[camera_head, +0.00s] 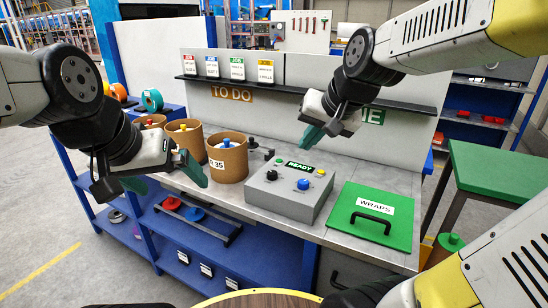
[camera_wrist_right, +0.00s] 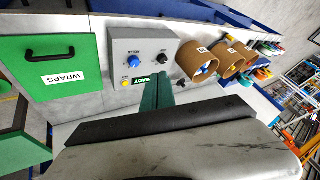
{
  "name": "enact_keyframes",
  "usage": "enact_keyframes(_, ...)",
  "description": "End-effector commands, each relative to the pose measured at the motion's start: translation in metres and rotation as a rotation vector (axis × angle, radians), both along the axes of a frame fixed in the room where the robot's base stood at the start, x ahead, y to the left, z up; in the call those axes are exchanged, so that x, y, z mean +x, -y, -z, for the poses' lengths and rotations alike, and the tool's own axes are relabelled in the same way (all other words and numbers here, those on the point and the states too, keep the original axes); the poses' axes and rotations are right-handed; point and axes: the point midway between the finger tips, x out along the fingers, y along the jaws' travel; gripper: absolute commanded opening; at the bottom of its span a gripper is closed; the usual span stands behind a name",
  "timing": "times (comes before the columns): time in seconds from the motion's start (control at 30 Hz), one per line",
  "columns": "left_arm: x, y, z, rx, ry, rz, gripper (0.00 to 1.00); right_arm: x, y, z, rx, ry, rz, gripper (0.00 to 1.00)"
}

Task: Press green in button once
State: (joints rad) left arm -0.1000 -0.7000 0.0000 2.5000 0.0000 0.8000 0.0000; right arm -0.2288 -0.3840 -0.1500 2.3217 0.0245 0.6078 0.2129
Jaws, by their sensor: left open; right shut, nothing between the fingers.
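The grey control box (camera_head: 289,190) stands on the workbench with a lit "READY" display (camera_head: 299,167). A small green button (camera_head: 279,161) sits left of the display, a yellow button (camera_head: 320,172) right of it. A black knob (camera_head: 271,175) and a blue knob (camera_head: 303,184) are on its top face. My right gripper (camera_head: 312,136) is shut and empty, above and behind the box in the head view. In the right wrist view its green fingers (camera_wrist_right: 157,90) overlap the box's edge beside the display, and the green button is hidden. My left gripper (camera_head: 165,178) is open and empty, in front of the brown tubs.
A green "WRAPS" lid (camera_head: 372,215) with a black handle lies right of the box. Brown cylindrical tubs (camera_head: 227,160) stand to its left. A back panel with a black shelf (camera_head: 290,86) rises behind. A green-topped table (camera_head: 500,175) stands at the right.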

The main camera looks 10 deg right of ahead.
Motion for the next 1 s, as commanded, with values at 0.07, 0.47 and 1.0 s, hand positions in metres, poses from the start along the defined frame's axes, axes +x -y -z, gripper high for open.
enact_keyframes(0.07,0.000,0.000,0.000,0.000,0.000,0.000,1.00,0.035,-0.003,0.006,0.036,-0.011,0.057,0.00)
enact_keyframes(0.47,0.000,0.000,0.000,0.000,0.000,0.000,1.00,0.197,-0.012,0.053,0.133,0.028,0.366,0.00)
enact_keyframes(1.0,0.000,0.000,0.000,0.000,0.000,0.000,1.00,0.284,-0.027,0.088,0.145,0.130,0.511,0.00)
